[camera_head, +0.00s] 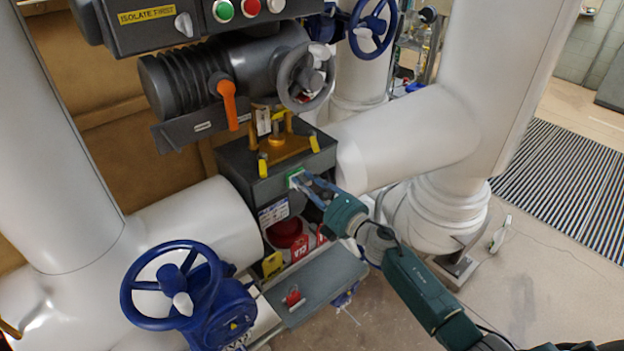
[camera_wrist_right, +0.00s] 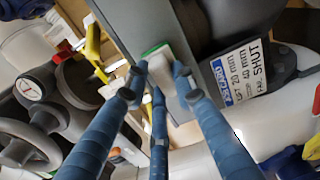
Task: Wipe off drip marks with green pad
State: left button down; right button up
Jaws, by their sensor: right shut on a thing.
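My right gripper (camera_head: 306,183) reaches in from the lower right and is shut on a small pad. The pad (camera_head: 295,177) shows green and white at the front of the dark grey valve body (camera_head: 238,168). In the right wrist view the pad (camera_wrist_right: 157,60) has a green edge and a white side, between the blue fingers of my gripper (camera_wrist_right: 158,82). It sits at the grey face (camera_wrist_right: 130,22); I cannot tell whether it touches. I cannot make out any drip marks. My left gripper is not in view.
A blue handwheel (camera_head: 172,285) stands at the lower left. A grey shelf (camera_head: 316,286) with a red item juts out below the valve body. A grey handwheel (camera_head: 305,77) and an orange lever (camera_head: 228,100) are above. White pipes (camera_head: 405,137) flank it. Floor at right is open.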

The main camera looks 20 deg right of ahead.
jog(key=a, duration=0.1)
jog(key=s+a+p, duration=0.1)
jog(key=a, duration=0.1)
jog(key=shift+s+a, duration=0.1)
jog(key=shift+a, duration=0.2)
jog(key=v, duration=0.6)
jog(key=shift+p, duration=0.45)
jog(key=shift+v, duration=1.5)
